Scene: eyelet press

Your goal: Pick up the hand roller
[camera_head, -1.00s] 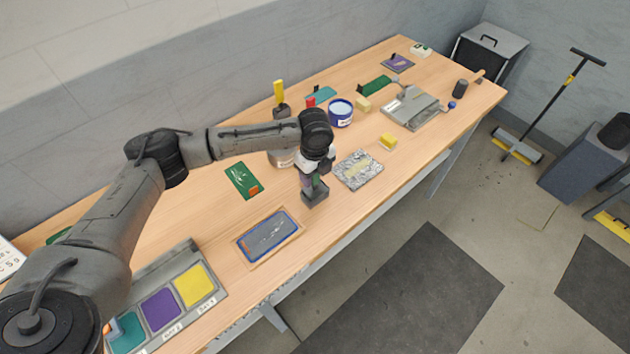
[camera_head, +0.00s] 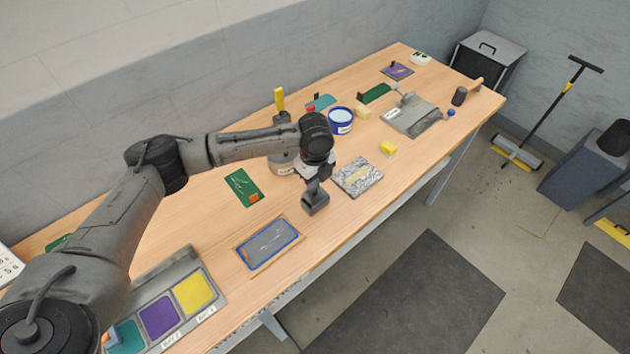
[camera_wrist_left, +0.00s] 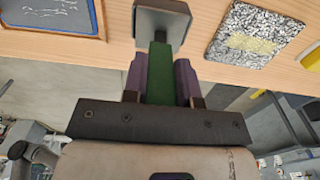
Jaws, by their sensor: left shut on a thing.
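A dark cylinder (camera_head: 459,96) with a wooden handle (camera_head: 476,83), which looks like the hand roller, lies at the far right end of the table. My left gripper (camera_head: 314,184) is far from it, over the front middle of the table. In the left wrist view, the purple fingers of this gripper (camera_wrist_left: 160,75) are shut on the green handle (camera_wrist_left: 160,62) of a tool with a grey block head (camera_wrist_left: 163,22). The block also shows in the head view (camera_head: 315,204). Whether it touches the table is unclear. My right gripper is not in view.
A blue-framed pad (camera_head: 270,243) lies nearer. Bare wood runs along the front edge.

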